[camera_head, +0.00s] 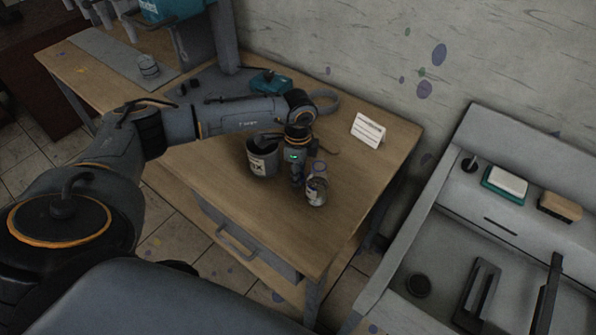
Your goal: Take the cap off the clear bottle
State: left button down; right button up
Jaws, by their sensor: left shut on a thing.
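The clear bottle (316,193) stands upright on the wooden table, with a pale label on its lower part. My left gripper (298,180) points down right beside its upper part, on the left. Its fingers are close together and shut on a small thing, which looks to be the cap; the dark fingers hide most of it. I cannot make out clearly whether the fingers touch the bottle. My right gripper is not in view.
A dark labelled cup (262,158) stands just left of the gripper. A white card (368,130) stands behind to the right. A teal object (270,81) lies further back. The table's front right is clear. A grey sink-like unit (440,225) stands on the right.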

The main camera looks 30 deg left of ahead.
pick_arm(q)
jog(key=shift+f, duration=0.2)
jog(key=c, duration=1)
grip_release()
jog(key=shift+r, duration=0.15)
jog(key=shift+r, duration=0.55)
notch_tip(320, 180, up, 11)
jog(key=b, duration=0.3)
